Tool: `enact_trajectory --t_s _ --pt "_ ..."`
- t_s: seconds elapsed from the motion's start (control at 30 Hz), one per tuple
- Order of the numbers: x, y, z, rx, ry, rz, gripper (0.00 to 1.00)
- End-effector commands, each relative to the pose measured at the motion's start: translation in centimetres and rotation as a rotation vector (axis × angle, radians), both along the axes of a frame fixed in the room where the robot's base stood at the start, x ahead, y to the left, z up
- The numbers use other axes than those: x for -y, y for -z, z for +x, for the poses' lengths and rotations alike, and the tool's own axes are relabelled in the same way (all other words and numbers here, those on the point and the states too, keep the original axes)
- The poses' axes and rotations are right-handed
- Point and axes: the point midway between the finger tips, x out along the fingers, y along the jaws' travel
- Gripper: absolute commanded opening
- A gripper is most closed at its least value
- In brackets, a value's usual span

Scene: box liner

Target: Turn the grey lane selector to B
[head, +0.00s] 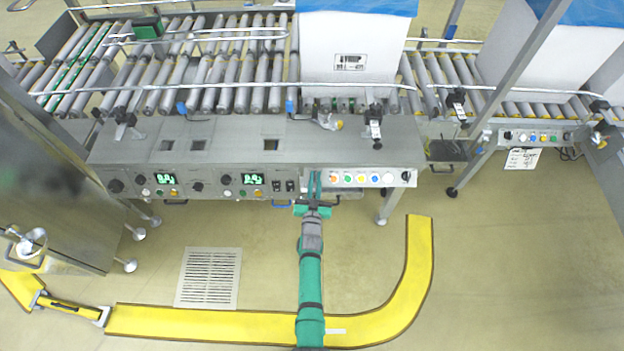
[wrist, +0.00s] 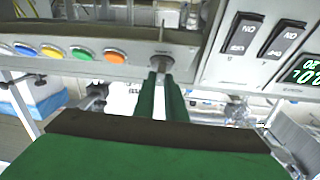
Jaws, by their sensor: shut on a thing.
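The grey lane selector (wrist: 161,61) is a small knob on the light panel strip, beside the orange button. A thin dark mark stands above it in the wrist view. My gripper (wrist: 167,76) has its two green fingers shut on the selector, close together and pointing at the panel. In the head view my gripper (head: 315,178) reaches the front of the conveyor's control panel (head: 360,178), left of the orange button. The fingers hide the selector there. The selector's letters, B included, are too small to read, so I cannot tell which position it points to.
A row of coloured buttons (head: 361,179) lies right of the selector in the head view. Two black rocker switches (wrist: 262,36) and a green display (head: 254,179) lie on its other side. A lined white box (head: 350,60) stands on the rollers. Floor before the panel is mostly clear.

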Motion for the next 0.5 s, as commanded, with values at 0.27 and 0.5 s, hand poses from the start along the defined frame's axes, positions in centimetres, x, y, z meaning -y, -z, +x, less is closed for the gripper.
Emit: enact_trajectory --t_s 0.27,0.5 --pt "-0.61 0.26 0.42 -0.015 0.07 0.075 0.0" --pt "-0.59 0.25 0.43 -0.014 0.142 0.139 0.0"
